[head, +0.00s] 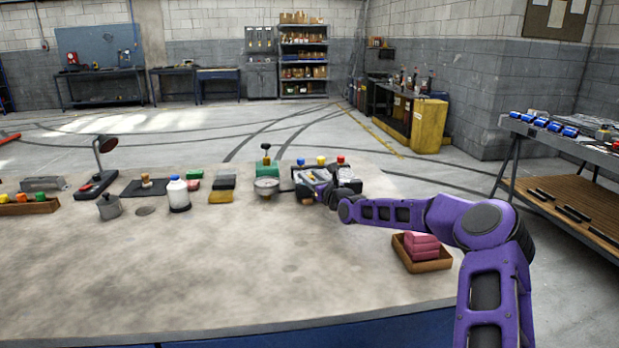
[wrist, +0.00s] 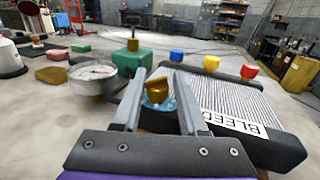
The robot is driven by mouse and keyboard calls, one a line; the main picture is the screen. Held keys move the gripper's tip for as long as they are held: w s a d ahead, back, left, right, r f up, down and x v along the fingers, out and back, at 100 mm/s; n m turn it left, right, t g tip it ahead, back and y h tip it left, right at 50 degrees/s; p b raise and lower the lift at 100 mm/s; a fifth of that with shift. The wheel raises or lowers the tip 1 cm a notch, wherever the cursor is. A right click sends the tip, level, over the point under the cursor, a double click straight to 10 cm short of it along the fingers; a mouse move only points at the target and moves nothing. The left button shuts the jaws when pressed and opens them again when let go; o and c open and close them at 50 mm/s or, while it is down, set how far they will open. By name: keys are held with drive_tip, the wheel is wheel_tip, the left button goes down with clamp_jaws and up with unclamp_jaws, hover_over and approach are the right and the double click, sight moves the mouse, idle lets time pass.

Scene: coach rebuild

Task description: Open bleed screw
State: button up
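A finned block with a white BLEED label (wrist: 235,124) lies right of my gripper in the wrist view. A small brass-brown knob (wrist: 160,93), looking tilted on a light blue base, shows between the fingers; I take it for the bleed screw. My gripper (wrist: 160,76) is open around it, with a gap at the left finger; the right finger is close, and contact cannot be told. In the head view my gripper (head: 325,194) is at the block's near side, and the arm hides the screw.
Blue, red (wrist: 211,62) and yellow knobs stand on or behind the block. A wooden tray (head: 428,266) with pink pieces sits at right. The bench front (head: 200,280) is clear.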

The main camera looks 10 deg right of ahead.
drive_tip(key=shift+o, duration=1.1)
drive_tip(key=shift+d, duration=0.15)
drive_tip(key=shift+o, duration=0.2)
drive_tip(key=p+v, duration=0.1)
drive_tip(key=v, duration=1.6)
drive_tip(key=shift+s+f, duration=0.1)
drive_tip(key=shift+s, duration=0.05)
